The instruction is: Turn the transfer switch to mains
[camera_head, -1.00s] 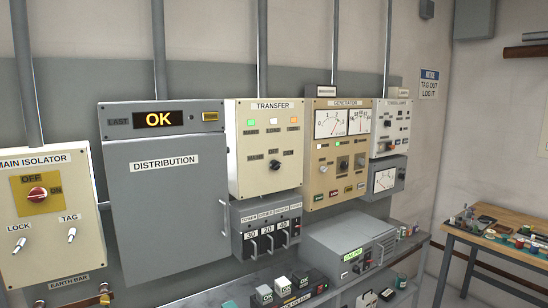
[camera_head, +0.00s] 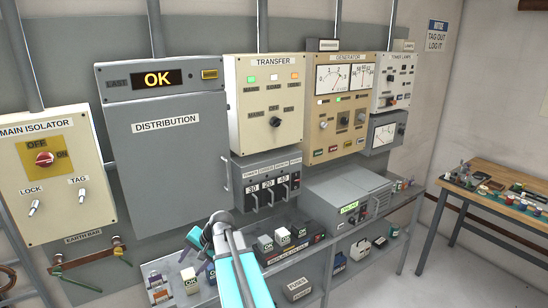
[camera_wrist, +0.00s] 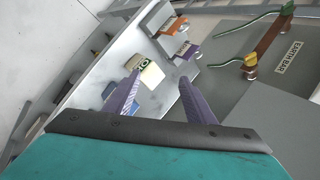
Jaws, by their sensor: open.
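The cream transfer panel (camera_head: 268,100) is on the wall at upper centre in the head view. Its rotary transfer switch (camera_head: 275,121) is a black knob with a pale pointer. Three small lamps sit above it, and the left one is lit green (camera_head: 251,79). The labels around the knob are too small to read surely. My gripper shows in the wrist view (camera_wrist: 157,92) with its two purple fingers apart and nothing between them. In the head view my arm rises at bottom centre, below and left of the transfer panel and apart from it; the fingertips are hard to make out.
The grey distribution box (camera_head: 170,160) is left of the transfer panel, and the generator panel (camera_head: 345,110) is right. Breaker handles (camera_head: 268,187) jut out below. A shelf holds a grey unit (camera_head: 345,195) and small blocks. A wooden bench (camera_head: 510,190) stands at right.

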